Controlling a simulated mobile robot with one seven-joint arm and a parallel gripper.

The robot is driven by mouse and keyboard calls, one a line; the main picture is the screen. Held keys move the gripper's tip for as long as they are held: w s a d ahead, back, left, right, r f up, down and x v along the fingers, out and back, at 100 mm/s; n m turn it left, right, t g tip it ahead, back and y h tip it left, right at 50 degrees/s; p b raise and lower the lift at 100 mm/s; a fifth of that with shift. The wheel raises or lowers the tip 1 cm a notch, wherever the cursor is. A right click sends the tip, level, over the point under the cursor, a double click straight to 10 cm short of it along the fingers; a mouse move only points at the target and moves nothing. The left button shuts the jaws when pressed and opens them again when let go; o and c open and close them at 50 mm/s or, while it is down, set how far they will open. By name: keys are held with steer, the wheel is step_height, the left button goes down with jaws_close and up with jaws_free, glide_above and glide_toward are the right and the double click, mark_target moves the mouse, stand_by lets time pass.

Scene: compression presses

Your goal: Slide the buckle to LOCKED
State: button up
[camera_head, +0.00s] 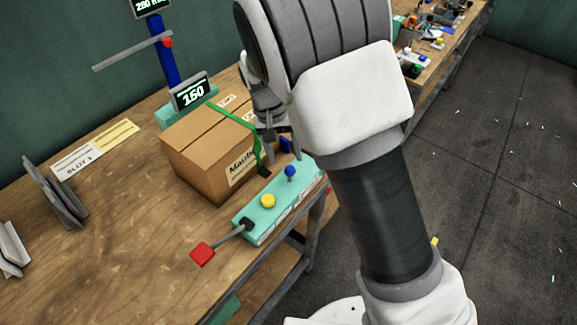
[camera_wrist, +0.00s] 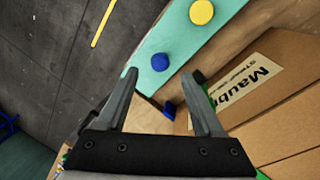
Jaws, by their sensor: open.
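A cardboard box (camera_head: 205,155) with a green strap (camera_head: 240,122) stands on the workbench. A small dark block (camera_head: 264,172) sits at the strap's lower end; it also shows in the wrist view (camera_wrist: 199,76), partly behind one finger. A small blue block (camera_head: 286,145) is beside the box; in the wrist view it (camera_wrist: 169,110) lies between my fingers, apart from them. I cannot tell which block is the buckle, and no LOCKED mark is readable. My gripper (camera_head: 283,156) is open and empty, pointing down beside the box's right side; its fingers (camera_wrist: 159,76) spread over the panel's edge in the wrist view.
A teal panel (camera_head: 250,222) along the bench's front edge carries a yellow button (camera_head: 268,201), a blue knob (camera_head: 291,171) and a red-ended lever (camera_head: 202,254). A display reading 160 (camera_head: 190,93) stands behind the box. The bench left of the box has free room.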

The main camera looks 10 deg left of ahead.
mark_target(289, 167)
steer(key=f, duration=0.2)
steer(key=d+f, duration=0.1)
steer(key=f, duration=0.2)
steer(key=shift+f, duration=0.1)
jaws_close()
stand_by(1.3)
